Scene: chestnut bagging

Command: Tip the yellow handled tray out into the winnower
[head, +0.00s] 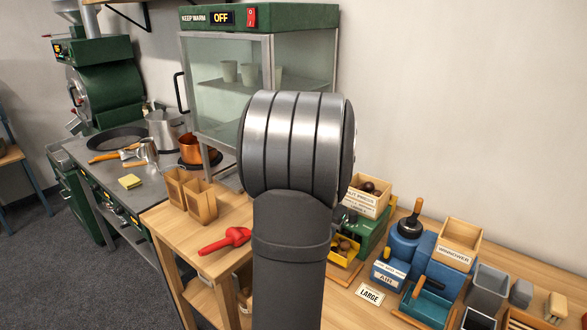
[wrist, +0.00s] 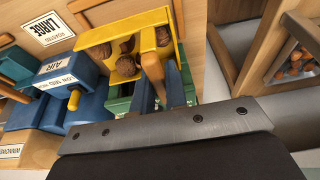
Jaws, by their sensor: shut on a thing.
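The yellow handled tray (wrist: 100,36) holds several brown chestnuts (wrist: 126,65) and has a wooden handle (wrist: 153,70). My gripper (wrist: 160,92) is shut on that handle in the wrist view. The tray is at the green machine, and I cannot tell whether it rests there or is slightly raised. In the head view my arm hides the gripper and part of the tray. The winnower (head: 409,247) is a blue machine right of the tray, with a wooden hopper (head: 461,243) labelled WINNOWER. Its blue body also shows at left in the wrist view (wrist: 65,92).
A wooden box of chestnuts (head: 366,196) stands behind the tray. A LARGE label (head: 370,295) lies in front. Grey bins (head: 487,290) and a brush (head: 556,308) are at right.

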